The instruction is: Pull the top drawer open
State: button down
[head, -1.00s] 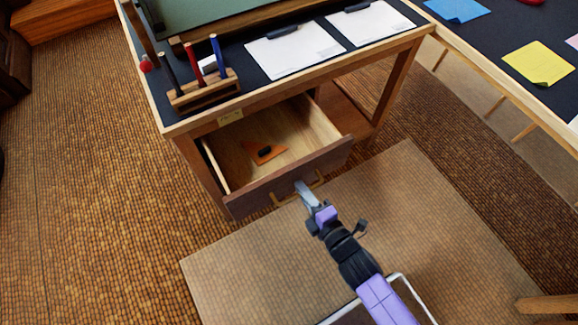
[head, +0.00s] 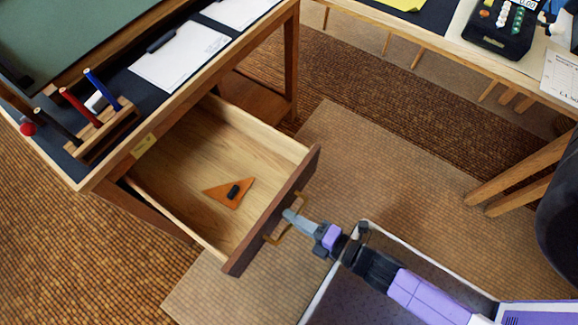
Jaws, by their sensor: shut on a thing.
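The top drawer (head: 272,210) under the desk stands well open, with its light wooden inside in view. Its dark front has a brass-coloured handle (head: 275,236). My gripper (head: 290,216) is at the outer side of the drawer front, shut on the handle. My arm reaches in from the lower right. The fingertips partly hide the handle.
The desk (head: 174,113) holds a wooden rack (head: 101,138) with pens and clipboards (head: 178,58). At the right is a second table (head: 455,62) with a black device (head: 503,28) and wooden legs. A floor mat (head: 355,160) lies around the drawer.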

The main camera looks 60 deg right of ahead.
jog(key=c, duration=1.5)
grip_release()
jog(key=v, duration=0.7)
jog(key=shift+s, duration=0.45)
